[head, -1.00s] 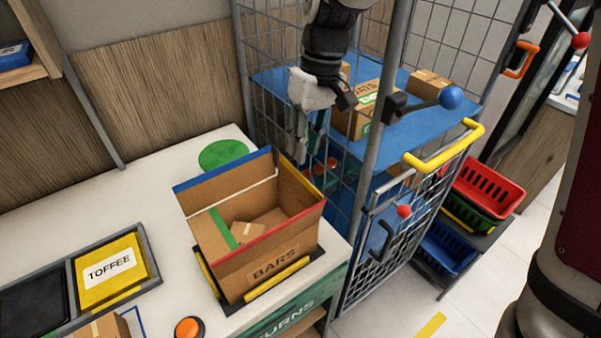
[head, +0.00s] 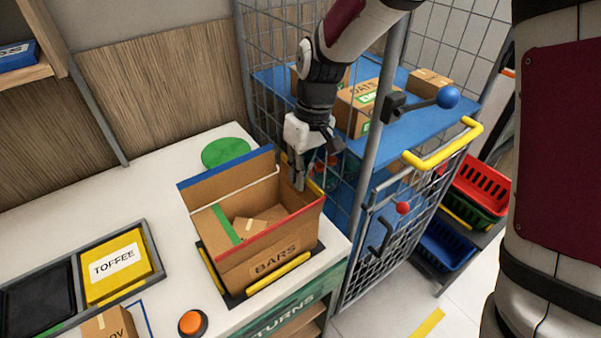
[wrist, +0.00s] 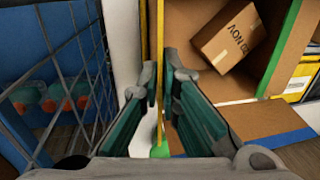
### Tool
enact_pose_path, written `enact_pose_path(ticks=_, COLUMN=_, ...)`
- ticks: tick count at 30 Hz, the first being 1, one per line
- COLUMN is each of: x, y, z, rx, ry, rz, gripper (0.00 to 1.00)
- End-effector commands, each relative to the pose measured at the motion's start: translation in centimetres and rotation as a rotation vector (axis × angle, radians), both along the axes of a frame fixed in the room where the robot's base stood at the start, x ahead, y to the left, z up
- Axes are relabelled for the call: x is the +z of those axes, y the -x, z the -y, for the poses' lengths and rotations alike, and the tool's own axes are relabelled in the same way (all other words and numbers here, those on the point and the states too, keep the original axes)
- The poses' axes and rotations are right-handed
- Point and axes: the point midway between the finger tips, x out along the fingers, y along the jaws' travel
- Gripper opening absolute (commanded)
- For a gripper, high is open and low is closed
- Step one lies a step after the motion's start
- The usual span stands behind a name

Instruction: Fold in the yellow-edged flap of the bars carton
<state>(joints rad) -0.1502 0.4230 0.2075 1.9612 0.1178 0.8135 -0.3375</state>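The yellow-edged flap (head: 315,187) is at the carton's right side, beside the wire cage. My gripper (head: 298,182) points down at this flap. In the wrist view, the yellow edge (wrist: 160,30) runs between my two close-set fingertips (wrist: 160,78), which look closed on it. The finger contact is partly hidden.
The wire cage with a blue shelf (head: 400,118) stands close to the carton's right. A yellow toffee box (head: 116,268) sits in a tray at left. An orange button (head: 192,323) is in front. A green disc (head: 226,152) lies behind the carton.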

Motion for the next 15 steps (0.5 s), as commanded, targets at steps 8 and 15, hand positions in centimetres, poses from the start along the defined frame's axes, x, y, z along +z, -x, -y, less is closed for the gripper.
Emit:
enact_pose_path(ticks=8, x=0.05, y=0.01, z=-0.03, rx=0.001, ry=0.002, rz=0.002, gripper=0.0)
enact_pose_path(ticks=15, x=0.14, y=0.32, z=-0.39, rx=0.005, ry=0.048, rz=0.032, gripper=0.0)
